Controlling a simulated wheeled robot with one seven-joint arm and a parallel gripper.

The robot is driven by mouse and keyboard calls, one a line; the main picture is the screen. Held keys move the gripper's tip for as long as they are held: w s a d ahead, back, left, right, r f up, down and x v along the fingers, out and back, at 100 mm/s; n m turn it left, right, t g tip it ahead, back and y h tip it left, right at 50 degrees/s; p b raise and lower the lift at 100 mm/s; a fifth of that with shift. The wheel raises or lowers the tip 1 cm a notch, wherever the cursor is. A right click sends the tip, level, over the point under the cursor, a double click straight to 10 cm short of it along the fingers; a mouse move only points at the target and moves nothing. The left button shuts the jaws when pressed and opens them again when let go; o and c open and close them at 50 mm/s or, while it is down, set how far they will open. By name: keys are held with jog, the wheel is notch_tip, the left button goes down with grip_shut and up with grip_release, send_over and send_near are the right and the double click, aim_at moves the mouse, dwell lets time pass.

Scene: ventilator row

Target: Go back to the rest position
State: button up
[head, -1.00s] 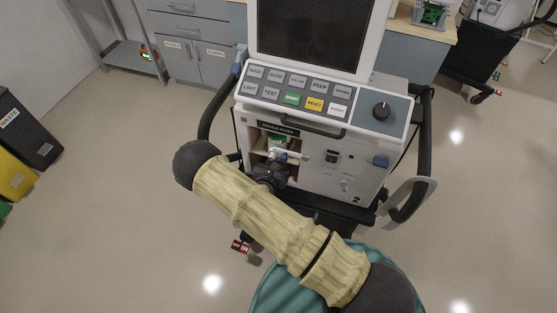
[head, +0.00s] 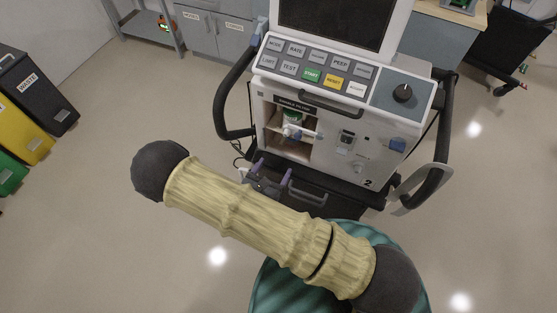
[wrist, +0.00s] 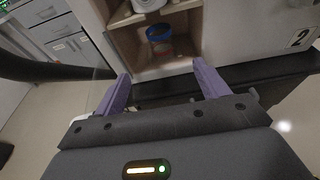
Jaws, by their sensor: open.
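My gripper (head: 270,172) is in front of and below the open filter compartment of the ventilator (head: 350,120). Its two purple fingers are spread apart with nothing between them; they also show in the wrist view (wrist: 163,88). The compartment holds a green-and-white part with a white fitting (head: 293,131). In the wrist view a blue cup-like thing (wrist: 160,38) stands on the compartment floor below a white part. My arm crosses the lower middle of the head view and hides some floor.
A black handle (head: 232,100) curves out on the ventilator's left and another (head: 440,135) on its right. Waste bins (head: 35,90) stand at far left. Grey cabinets (head: 215,35) and a wooden-topped counter (head: 440,40) are behind. The floor (head: 120,110) at left is clear.

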jog(key=shift+s+a, duration=0.1)
jog(key=shift+s, duration=0.2)
dwell(0.4)
jog(key=s+d+r+m+g+h+p, duration=0.2)
jog(key=d+r+m+g+h+p, duration=0.1)
jog(key=d+r+m+g, duration=0.45)
jog(key=s+d+r+m+g+h+p, duration=0.2)
jog(key=d+r+m+g, duration=0.4)
jog(key=d+r+m, duration=0.25)
jog(key=d+r+m+t+y+p, duration=0.1)
jog(key=d+r+m+y+p, duration=0.1)
jog(key=r+m+y, duration=0.3)
jog(key=d+r+m+y+p, duration=0.2)
jog(key=r+m+y, duration=0.3)
jog(key=r+m, duration=0.6)
jog(key=shift+d+r+t+p, duration=0.25)
jog(key=shift+r+t+p, duration=0.1)
jog(key=shift+r+p, duration=0.35)
